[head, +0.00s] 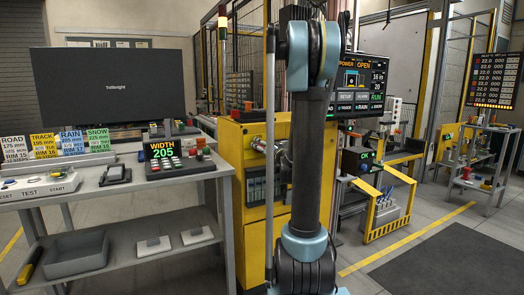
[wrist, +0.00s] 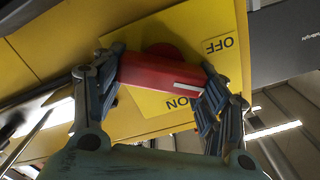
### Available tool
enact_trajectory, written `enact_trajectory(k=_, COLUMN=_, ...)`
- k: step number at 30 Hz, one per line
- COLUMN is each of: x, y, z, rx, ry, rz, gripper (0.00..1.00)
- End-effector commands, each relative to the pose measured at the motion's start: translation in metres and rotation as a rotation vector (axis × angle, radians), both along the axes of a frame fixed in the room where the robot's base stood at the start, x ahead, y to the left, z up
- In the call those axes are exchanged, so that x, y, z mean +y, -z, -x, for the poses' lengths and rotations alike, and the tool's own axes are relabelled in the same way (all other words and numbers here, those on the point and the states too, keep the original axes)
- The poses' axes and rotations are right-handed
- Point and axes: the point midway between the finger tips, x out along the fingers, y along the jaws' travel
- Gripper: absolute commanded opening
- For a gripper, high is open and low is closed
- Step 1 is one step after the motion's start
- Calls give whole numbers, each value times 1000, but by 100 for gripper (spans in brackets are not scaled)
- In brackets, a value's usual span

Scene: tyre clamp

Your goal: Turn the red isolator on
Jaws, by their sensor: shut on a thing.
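The red isolator handle (wrist: 150,72) shows in the wrist view on a yellow plate (wrist: 180,25) lettered OFF and ON. OFF is at the plate's upper right and ON is below the handle. A white mark on the handle's right part points right, towards the area between the two words. My gripper (wrist: 160,69) is shut on the handle, one finger at each end. The right finger covers part of the plate near ON. In the head view my arm stands in front of the yellow cabinet (head: 257,215), and I cannot clearly make out the handle there.
A grey bench (head: 130,180) with a WIDTH 205 display (head: 168,150) and a dark monitor (head: 108,85) stands left of the cabinet. A lit screen (head: 365,85) is behind my arm to the right. A dark floor mat (head: 450,255) lies clear at right.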

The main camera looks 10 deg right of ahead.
Motion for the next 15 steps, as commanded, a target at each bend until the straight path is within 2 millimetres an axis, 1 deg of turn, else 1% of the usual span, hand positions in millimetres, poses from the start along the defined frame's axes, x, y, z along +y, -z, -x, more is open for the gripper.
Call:
enact_trajectory(k=1, x=-2, y=0, z=-1, rx=13, ry=5, rz=-42, gripper=42)
enact_trajectory(k=15, x=-7, y=4, z=-2, rx=151, ry=8, rz=-465, gripper=42)
